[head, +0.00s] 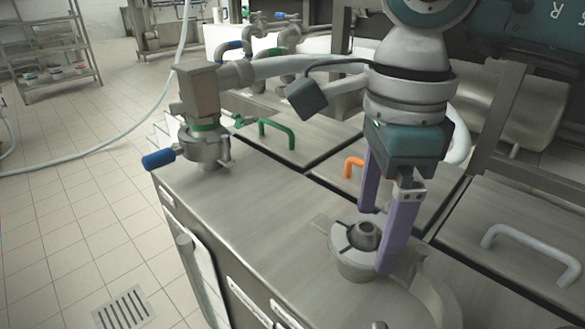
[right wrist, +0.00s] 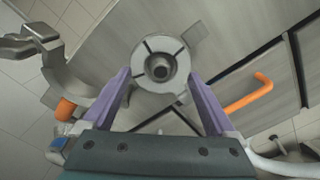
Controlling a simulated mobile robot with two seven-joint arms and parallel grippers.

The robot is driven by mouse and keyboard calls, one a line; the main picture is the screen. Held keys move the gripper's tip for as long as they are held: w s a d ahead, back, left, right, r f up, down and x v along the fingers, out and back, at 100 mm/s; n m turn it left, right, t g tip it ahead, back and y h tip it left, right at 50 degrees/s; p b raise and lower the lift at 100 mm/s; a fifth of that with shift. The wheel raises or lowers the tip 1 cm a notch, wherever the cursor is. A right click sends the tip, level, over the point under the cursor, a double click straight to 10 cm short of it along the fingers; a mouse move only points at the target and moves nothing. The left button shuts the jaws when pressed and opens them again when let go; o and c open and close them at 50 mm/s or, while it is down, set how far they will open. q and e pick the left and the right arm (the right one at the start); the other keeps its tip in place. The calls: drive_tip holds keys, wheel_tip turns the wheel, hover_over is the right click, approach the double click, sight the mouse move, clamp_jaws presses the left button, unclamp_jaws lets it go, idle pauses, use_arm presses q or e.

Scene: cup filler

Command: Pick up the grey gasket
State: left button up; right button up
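A grey round part (head: 355,262) with a raised hub and dark slots in its top stands upright on the steel counter. I take it for the grey gasket, or its holder; I cannot tell a separate gasket apart. In the right wrist view its round top (right wrist: 147,76) shows face-on, with a dark centre. My right gripper (head: 384,238) points down with its purple fingers apart. One finger is beside the part's right side, the other behind it. In the right wrist view the fingers (right wrist: 160,85) flank its lower edge, and I see no clear grip. My left gripper is not in view.
The steel counter (head: 255,225) is clear to the left of the part. A metal filler fitting with a green ring (head: 204,127) and a blue handle (head: 158,159) stands at its far left. Orange (head: 352,166), green (head: 277,128) and white (head: 530,245) lid handles stick up nearby.

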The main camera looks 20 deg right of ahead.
drive_tip(key=c, duration=0.7)
drive_tip(key=shift+c, duration=0.2)
